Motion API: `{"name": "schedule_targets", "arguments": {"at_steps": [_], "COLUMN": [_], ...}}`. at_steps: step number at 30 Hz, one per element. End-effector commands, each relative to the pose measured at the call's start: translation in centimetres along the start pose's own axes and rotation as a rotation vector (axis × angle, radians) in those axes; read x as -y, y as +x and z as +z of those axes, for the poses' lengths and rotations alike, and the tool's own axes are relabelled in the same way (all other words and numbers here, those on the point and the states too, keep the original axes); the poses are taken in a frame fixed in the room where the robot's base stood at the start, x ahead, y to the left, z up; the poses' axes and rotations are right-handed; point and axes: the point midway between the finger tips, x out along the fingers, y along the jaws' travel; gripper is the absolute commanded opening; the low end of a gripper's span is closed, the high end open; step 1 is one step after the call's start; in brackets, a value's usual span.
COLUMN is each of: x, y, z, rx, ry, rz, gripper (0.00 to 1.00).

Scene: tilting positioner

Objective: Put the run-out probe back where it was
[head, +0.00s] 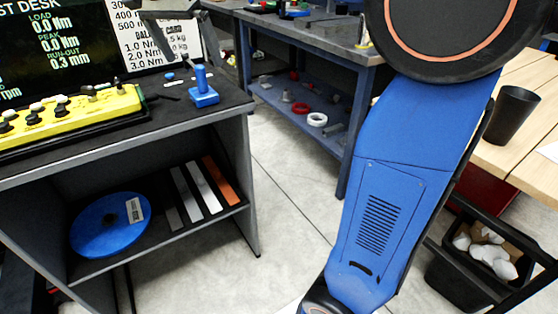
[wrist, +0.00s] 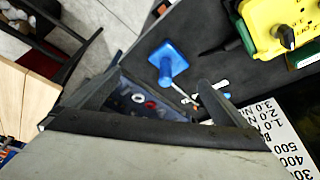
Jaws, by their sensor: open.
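A blue piece with a square base and an upright round stem (head: 203,88) stands near the right end of the dark desk top. It also shows in the wrist view (wrist: 168,62), beyond my fingers. I cannot tell for sure whether it is the run-out probe or its stand. Small white and blue pieces (head: 172,80) lie beside it, too small to make out. My gripper (wrist: 160,86) is open, with its two dark fingers spread and nothing seen between them. Its fingers are apart from the blue piece.
A yellow control box (head: 75,115) stands on the desk left of the blue piece. A display board (head: 90,40) rises behind. The shelf below holds a blue disc (head: 110,224) and several flat bars. A wooden table with a black cup (head: 511,113) and a bin (head: 465,285) are at right.

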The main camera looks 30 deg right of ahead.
Motion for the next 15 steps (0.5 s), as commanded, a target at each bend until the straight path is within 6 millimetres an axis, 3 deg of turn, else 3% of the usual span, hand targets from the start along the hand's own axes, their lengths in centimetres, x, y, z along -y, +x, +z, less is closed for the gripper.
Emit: {"name": "schedule_targets", "arguments": {"at_steps": [7,15], "x": [-8.6,-17.1], "y": [3.6,8.8], "z": [2.4,7.3], "rx": [0.044,0.056], "ry": [-0.223,-0.464], "rz": [-0.078,-0.184], "gripper": [1.0,1.0]}}
